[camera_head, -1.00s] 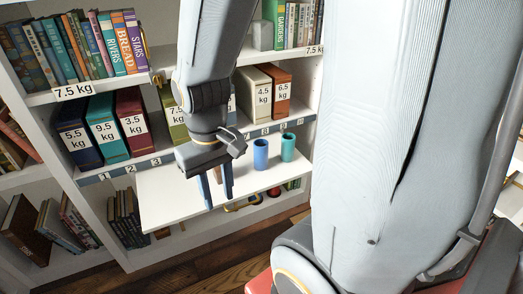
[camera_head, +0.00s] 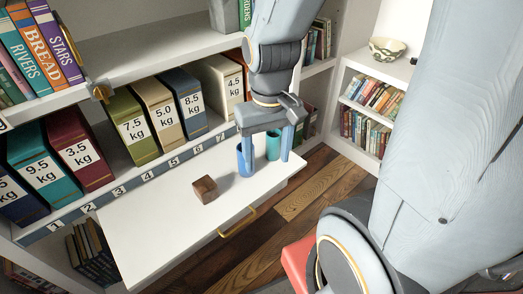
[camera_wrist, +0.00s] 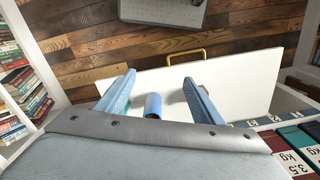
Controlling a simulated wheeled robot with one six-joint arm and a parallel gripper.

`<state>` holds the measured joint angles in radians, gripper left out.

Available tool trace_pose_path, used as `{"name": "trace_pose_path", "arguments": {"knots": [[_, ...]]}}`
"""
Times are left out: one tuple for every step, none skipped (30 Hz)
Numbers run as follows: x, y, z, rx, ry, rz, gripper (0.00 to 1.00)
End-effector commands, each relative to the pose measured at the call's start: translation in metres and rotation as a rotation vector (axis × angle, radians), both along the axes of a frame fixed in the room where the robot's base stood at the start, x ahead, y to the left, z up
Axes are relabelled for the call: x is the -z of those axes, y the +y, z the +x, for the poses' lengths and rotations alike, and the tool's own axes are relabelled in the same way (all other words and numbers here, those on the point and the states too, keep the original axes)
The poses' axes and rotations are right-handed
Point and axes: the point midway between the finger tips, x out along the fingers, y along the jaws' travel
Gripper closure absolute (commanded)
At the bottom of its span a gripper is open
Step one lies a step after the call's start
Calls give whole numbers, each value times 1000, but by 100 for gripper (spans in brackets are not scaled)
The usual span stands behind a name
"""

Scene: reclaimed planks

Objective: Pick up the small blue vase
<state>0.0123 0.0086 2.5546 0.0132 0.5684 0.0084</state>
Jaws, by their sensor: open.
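The small blue vase (camera_head: 241,162) stands upright on the white pull-out shelf (camera_head: 150,235), partly behind one finger of my gripper in the head view. In the wrist view, the blue vase (camera_wrist: 153,106) shows between the two fingers, apart from both. My gripper (camera_head: 267,164) is open and points down over the shelf, with nothing held. It also shows in the wrist view (camera_wrist: 158,92). A teal vase (camera_head: 273,147) stands to the right of the blue one, partly behind the gripper.
A brown wooden block (camera_head: 205,189) lies on the shelf left of the vases. Labelled boxes such as the green one (camera_head: 130,127) line the bookcase behind. A brass handle (camera_head: 238,222) is on the shelf's front edge. The shelf's front left part is clear.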

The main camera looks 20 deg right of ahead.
Motion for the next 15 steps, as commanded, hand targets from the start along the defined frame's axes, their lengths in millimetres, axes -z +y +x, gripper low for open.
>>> {"name": "trace_pose_path", "arguments": {"knots": [[-2,-1,5,-33,0,0,35],[-1,0,10,-69,2,-1,35],[-1,0,17,-123,2,-1,35],[0,0,23,-170,2,-2,35],[2,-1,30,-221,1,-2,35],[4,-1,40,-298,1,-3,35],[6,-2,48,-358,2,-3,35],[9,-3,57,-422,0,-5,35],[13,-4,68,-507,0,-6,35],[17,-4,75,-573,0,-6,35],[22,-5,84,-640,-1,-7,35],[28,-6,94,-728,-2,-8,35],[33,-7,101,-795,-2,-10,35],[39,-8,108,-862,-4,-10,35],[46,-9,118,-951,-5,-11,35]]}}
